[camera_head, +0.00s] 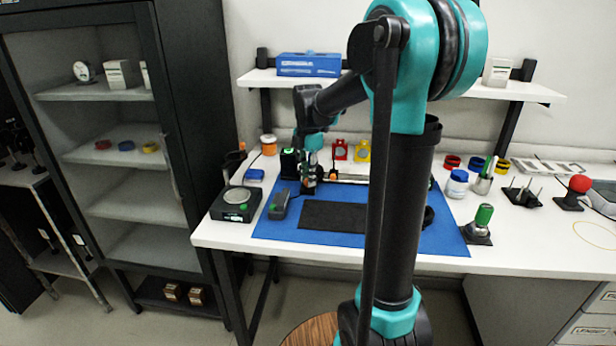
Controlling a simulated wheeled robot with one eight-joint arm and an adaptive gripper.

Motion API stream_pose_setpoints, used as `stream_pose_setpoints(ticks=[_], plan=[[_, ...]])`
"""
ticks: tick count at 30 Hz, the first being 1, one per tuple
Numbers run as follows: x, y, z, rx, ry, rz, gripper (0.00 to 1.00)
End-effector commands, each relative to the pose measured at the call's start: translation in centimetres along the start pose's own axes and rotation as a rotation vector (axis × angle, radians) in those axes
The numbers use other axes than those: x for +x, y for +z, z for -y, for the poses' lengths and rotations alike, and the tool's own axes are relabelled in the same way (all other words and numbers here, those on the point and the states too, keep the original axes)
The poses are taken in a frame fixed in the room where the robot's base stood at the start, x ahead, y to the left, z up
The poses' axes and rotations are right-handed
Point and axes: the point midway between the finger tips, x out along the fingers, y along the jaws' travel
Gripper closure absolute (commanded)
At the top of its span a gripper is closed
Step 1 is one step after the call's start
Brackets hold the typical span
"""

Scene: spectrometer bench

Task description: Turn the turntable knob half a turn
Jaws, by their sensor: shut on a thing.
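My gripper (308,187) points down at the left part of the blue mat (440,228), at the near side of a small bench setup with a rail (348,179). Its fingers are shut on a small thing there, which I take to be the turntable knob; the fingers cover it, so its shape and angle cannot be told. The turntable itself cannot be made out behind the gripper. A black box with a green light (289,163) stands just left of the gripper. My arm hides the right part of the setup.
A dark handheld device (279,204) lies close to the gripper's left. A round-topped scale (235,203) stands at the table's left. A black pad (333,215) lies in front. Red (340,150) and yellow (362,151) holders stand behind. A green-topped object (482,218) is at right.

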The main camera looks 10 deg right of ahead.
Motion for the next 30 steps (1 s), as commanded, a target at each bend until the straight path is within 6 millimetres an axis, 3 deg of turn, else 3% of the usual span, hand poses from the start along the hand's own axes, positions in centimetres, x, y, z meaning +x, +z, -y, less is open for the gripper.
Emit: stream_pose_setpoints(ticks=[4, 5, 9, 20, 26, 30], plan=[[0.0, 0.0, -0.1, 0.0, 0.001, 0.001, 1.0], [0.0, 0.0, -0.1, 0.0, 0.001, 0.001, 0.76], [0.0, 0.0, -0.1, 0.0, 0.001, 0.001, 0.59], [-0.3, 0.0, 0.0, 0.001, 0.0, 0.0, 0.58], [-2.8, 0.0, 0.0, 0.001, 0.0, 0.0, 0.58], [-5.7, 0.0, 0.0, 0.001, 0.0, 0.0, 0.58]])
